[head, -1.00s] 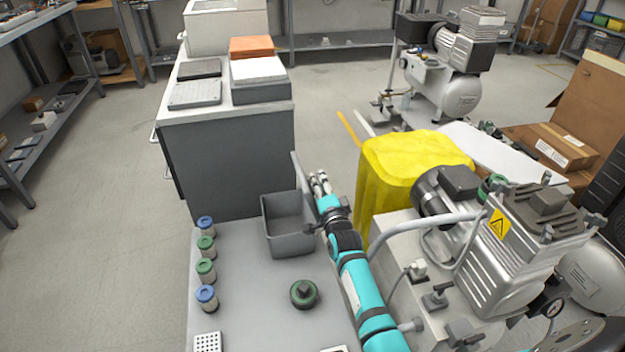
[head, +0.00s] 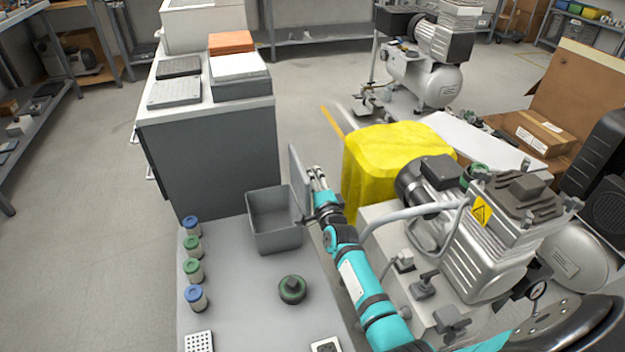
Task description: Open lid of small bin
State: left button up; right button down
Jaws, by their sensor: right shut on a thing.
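The small grey bin (head: 274,238) stands on the far end of the light grey bench, its inside open to view. Its lid (head: 299,184) stands up, roughly vertical, along the bin's right side. My right gripper (head: 318,178) is just right of the lid, at its outer face, with the fingers pointing away from me. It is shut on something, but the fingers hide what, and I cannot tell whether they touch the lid. My left gripper is not in view.
Several small capped jars (head: 194,271) line the bench's left edge. A green-black round knob (head: 292,289) sits in front of the bin. A compressor (head: 480,240) and a yellow-covered block (head: 385,165) stand close on the right. A dark cabinet (head: 215,150) stands behind the bench.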

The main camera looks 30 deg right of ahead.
jog(key=c, duration=1)
grip_release()
jog(key=shift+d, duration=0.1)
jog(key=shift+o, duration=0.2)
jog(key=s+a, duration=0.2)
jog(key=s, duration=0.9)
jog(key=shift+s+a, duration=0.25)
jog(key=shift+s, duration=0.15)
jog(key=shift+f, duration=0.1)
